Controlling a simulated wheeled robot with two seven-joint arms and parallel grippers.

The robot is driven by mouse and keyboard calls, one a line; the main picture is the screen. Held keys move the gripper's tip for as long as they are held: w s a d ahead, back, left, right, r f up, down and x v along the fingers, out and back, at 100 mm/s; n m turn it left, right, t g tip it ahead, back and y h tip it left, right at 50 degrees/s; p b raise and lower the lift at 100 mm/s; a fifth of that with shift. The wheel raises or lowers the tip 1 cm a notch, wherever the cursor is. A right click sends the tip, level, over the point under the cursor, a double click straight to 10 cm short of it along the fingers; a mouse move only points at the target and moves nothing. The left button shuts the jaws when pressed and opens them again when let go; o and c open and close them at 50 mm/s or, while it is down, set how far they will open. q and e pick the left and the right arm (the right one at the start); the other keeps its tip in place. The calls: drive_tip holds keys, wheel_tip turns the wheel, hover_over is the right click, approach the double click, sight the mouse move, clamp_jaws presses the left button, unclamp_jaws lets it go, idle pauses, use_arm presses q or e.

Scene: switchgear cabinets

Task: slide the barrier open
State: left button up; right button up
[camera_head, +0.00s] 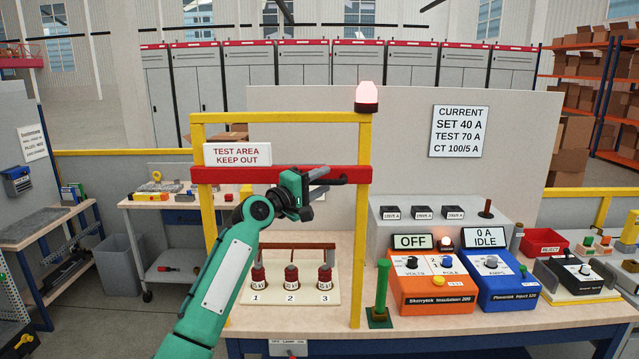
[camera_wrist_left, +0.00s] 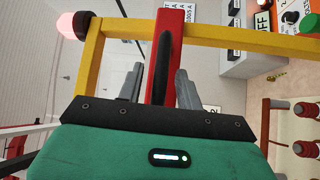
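The barrier is a red bar (camera_head: 225,175) lying across the yellow frame (camera_head: 364,240), with a "TEST AREA KEEP OUT" sign (camera_head: 237,154) on its left part. A black handle (camera_head: 334,181) is on its right part; it also shows in the left wrist view (camera_wrist_left: 165,55) in front of the red bar (camera_wrist_left: 170,25). My left gripper (camera_head: 314,186) is at the handle. In the left wrist view its two grey fingers (camera_wrist_left: 160,82) are spread, one on each side of the handle, with gaps visible. My right gripper is in neither view.
Behind the frame, three numbered red terminals (camera_head: 291,278) stand on a board. A red lamp (camera_head: 366,96) tops the frame's right post. A green post (camera_head: 381,288), an orange tester (camera_head: 433,287) and a blue tester (camera_head: 500,285) stand to the right on the bench.

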use_arm(q)
drive_tip(key=b+v, duration=0.5)
drive_tip(key=v, duration=0.9)
drive_tip(key=shift+d+f, duration=0.1)
drive_tip(key=shift+f, duration=0.05)
